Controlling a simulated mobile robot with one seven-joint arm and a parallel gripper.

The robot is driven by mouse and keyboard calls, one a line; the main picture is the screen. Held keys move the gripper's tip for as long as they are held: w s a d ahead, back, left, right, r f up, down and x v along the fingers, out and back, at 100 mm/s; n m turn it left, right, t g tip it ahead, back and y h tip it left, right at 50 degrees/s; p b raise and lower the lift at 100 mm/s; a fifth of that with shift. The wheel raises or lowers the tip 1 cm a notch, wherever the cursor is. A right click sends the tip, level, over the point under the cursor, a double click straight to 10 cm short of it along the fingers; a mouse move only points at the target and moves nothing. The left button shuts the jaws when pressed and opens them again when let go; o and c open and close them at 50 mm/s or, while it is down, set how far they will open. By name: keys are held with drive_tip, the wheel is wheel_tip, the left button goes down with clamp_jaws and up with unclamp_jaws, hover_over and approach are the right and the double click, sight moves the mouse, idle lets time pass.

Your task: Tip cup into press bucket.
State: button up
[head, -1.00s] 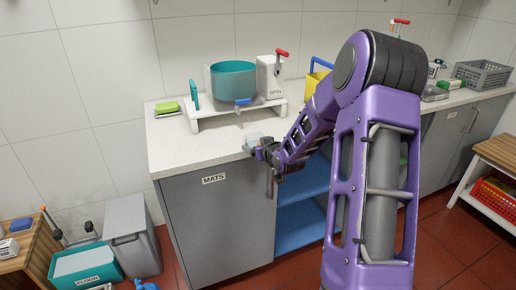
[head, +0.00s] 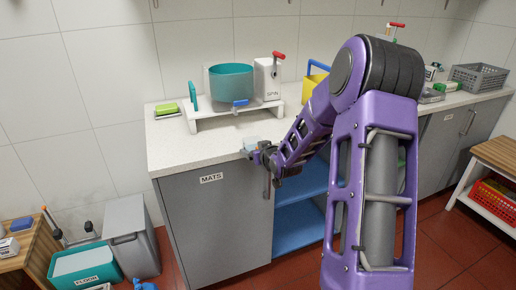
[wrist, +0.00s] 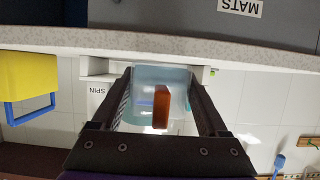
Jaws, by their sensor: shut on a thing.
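My gripper (head: 262,153) is shut on a pale, translucent blue cup (wrist: 144,78), just at the front edge of the counter. In the head view the cup (head: 251,142) is small, and I cannot tell its tilt or contents. An orange-brown upright piece (wrist: 161,106) shows between my fingers in the wrist view, against the cup. A teal bucket (head: 231,78) stands behind on a white stand (head: 205,122), with a blue tap below it. It is apart from the cup. A white box marked SPIN (head: 267,78) with a red handle stands beside it.
A yellow bucket (head: 313,85) with a blue handle stands on the counter, partly behind my arm. A green-and-yellow sponge (head: 167,109) lies at the left. The grey cabinet marked MATS (head: 215,225) is below. The front left counter (head: 185,150) is clear.

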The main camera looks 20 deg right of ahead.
drive_tip(key=s+a+f, duration=0.6)
drive_tip(key=s+a, duration=0.5)
drive_tip(key=s, duration=0.1)
drive_tip(key=shift+a+f+m+h, duration=0.3)
drive_tip(key=shift+a+f+h, duration=0.05)
drive_tip(key=shift+a+h, duration=0.05)
